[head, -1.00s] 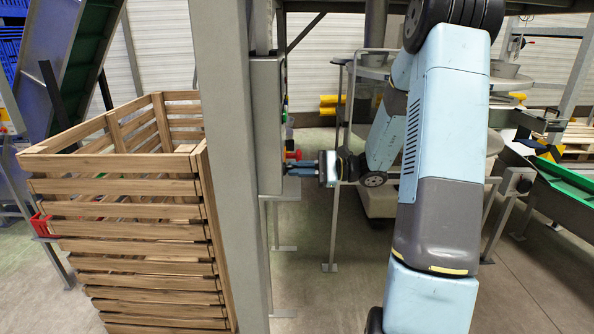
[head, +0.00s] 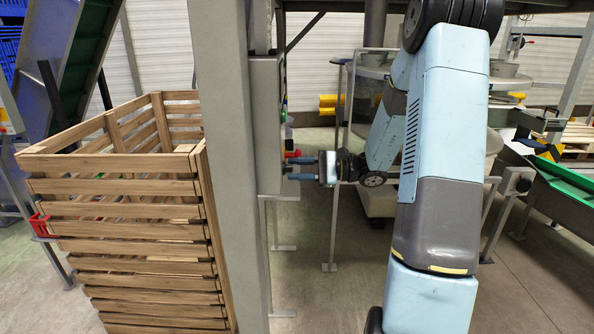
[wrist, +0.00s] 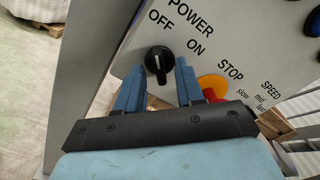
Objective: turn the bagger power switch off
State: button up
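The power switch (wrist: 158,60) is a round black knob with a white line, on a light grey panel below the word POWER. In the wrist view the line runs about up and down, with the word OFF above the knob and ON to its right. My gripper (wrist: 158,70) is open, its blue fingertips on either side of the knob. Small gaps show, and I cannot tell whether either finger touches it. In the head view my gripper (head: 291,168) points left at the side of the control box (head: 266,125); the knob cannot be made out there.
A yellow and red stop button (wrist: 212,86) is close right of my right finger. A speed control and blue buttons lie farther right. In the head view a grey post (head: 228,150) stands left of the box, with a wooden slatted crate (head: 130,187) beyond it.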

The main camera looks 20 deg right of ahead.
jog(key=v, duration=1.4)
jog(key=shift+a, duration=0.1)
jog(key=s+a+r+n+g+h, duration=0.3)
jog(key=s+a+h, duration=0.15)
jog(key=a, duration=0.25)
jog(key=s+a+r+n+g+h, duration=0.2)
jog(key=s+a+n+g+h, duration=0.1)
jog(key=s+a, duration=0.3)
jog(key=s+r+n+t+h, duration=0.6)
jog(key=s+h, duration=0.3)
jog(key=s, duration=0.4)
jog(key=shift+s+a+r+h, duration=0.25)
jog(key=shift+a+r+h, duration=0.1)
jog(key=shift+r, duration=0.3)
